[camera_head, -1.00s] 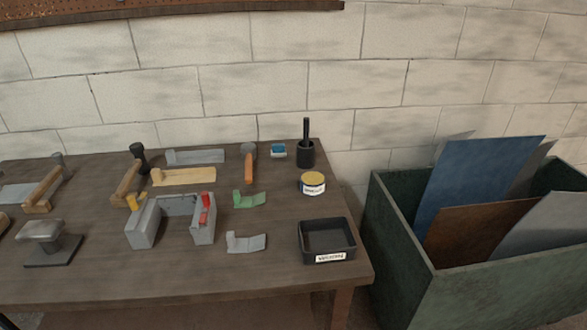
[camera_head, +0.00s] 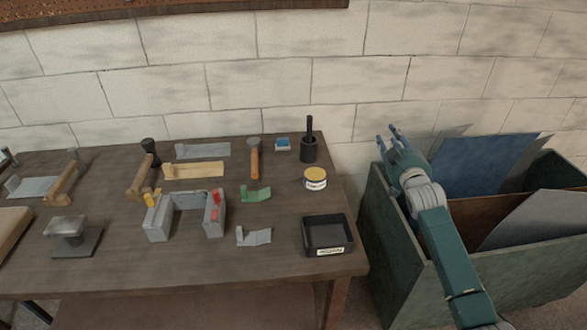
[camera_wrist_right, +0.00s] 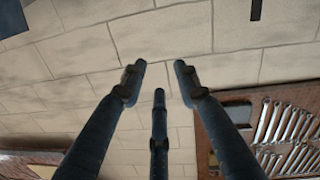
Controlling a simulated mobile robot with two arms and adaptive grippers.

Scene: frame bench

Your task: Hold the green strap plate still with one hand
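The green strap plate (camera_head: 256,194) lies on the dark bench top, a small bent piece between the hammer and a similar grey plate (camera_head: 254,236). Nothing touches it. My right gripper (camera_head: 388,133) is raised over the green bin, well to the right of the plate. Its fingers are spread and empty; they also show apart in the right wrist view (camera_wrist_right: 158,78), pointing at the wall. My left gripper is not in view.
A grey fixture (camera_head: 187,215) with red and yellow parts stands left of the plate. A yellow tin (camera_head: 315,179), black tray (camera_head: 328,236), black cup (camera_head: 309,149) and hammer (camera_head: 254,160) are near it. The green bin (camera_head: 401,270) with sheets stands right of the bench.

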